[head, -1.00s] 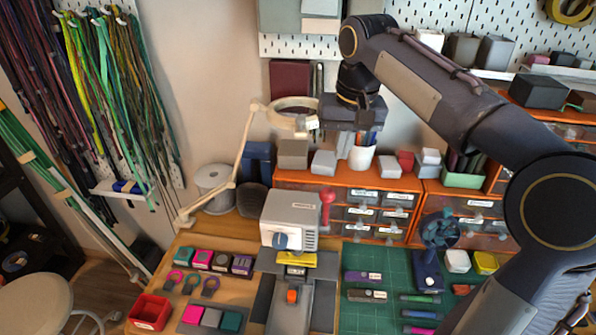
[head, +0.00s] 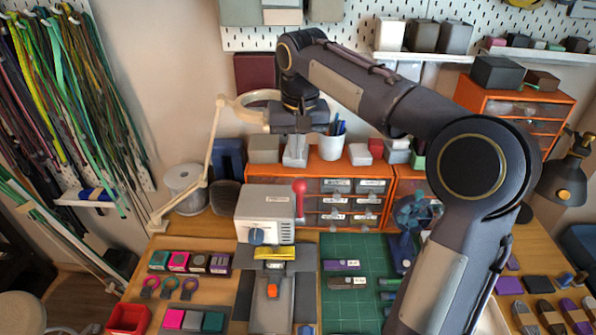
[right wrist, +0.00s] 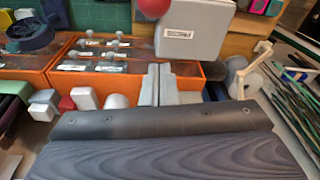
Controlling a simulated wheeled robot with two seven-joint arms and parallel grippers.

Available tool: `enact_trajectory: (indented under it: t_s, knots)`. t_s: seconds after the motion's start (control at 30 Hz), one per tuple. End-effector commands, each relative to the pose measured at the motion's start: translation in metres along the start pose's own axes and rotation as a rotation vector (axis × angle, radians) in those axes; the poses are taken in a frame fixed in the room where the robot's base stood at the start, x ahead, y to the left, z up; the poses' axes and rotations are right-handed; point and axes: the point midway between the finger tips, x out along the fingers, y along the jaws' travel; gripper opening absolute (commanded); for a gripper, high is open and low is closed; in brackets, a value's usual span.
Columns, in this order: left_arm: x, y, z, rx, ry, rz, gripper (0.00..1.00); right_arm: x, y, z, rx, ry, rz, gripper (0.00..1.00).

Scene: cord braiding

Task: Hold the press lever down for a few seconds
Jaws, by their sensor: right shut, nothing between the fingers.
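The press (head: 264,220) is a pale grey box-shaped machine with a blue knob on its front, standing at the back of the bench. Its lever (head: 299,188) stands upright at the right side, with a red ball on top. The red ball (right wrist: 153,6) also shows at the top edge of the right wrist view, beside the press housing (right wrist: 194,28). My right gripper (head: 295,160) is shut and empty, pointing down above and behind the lever, apart from it. Its two grey fingers (right wrist: 159,68) lie together in the right wrist view. My left gripper is out of view.
An orange drawer cabinet (head: 328,170) stands behind the press, with boxes and a pen cup (head: 332,147) on top. A beige magnifier lamp arm (head: 211,160) rises left of the press. A green cutting mat (head: 345,305) lies to the right.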

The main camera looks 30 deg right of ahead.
Motion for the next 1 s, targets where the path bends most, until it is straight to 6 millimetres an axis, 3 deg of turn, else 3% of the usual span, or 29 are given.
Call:
enact_trajectory:
  t_s: [0.2, 0.27, 0.5, 1.0]
  knots:
    - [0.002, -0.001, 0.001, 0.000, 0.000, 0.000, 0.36, 0.047, 0.001, 0.001, 0.000, -0.004, 0.001, 0.00]
    - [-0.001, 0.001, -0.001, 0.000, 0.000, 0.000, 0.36, 0.036, 0.000, 0.012, 0.000, 0.002, -0.001, 0.00]
    - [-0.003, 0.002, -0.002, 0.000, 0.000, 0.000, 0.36, 0.030, 0.000, 0.035, 0.000, 0.001, -0.001, 0.00]
    - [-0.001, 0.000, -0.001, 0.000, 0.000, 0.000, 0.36, 0.030, 0.000, 0.040, -0.001, 0.006, 0.000, 0.00]
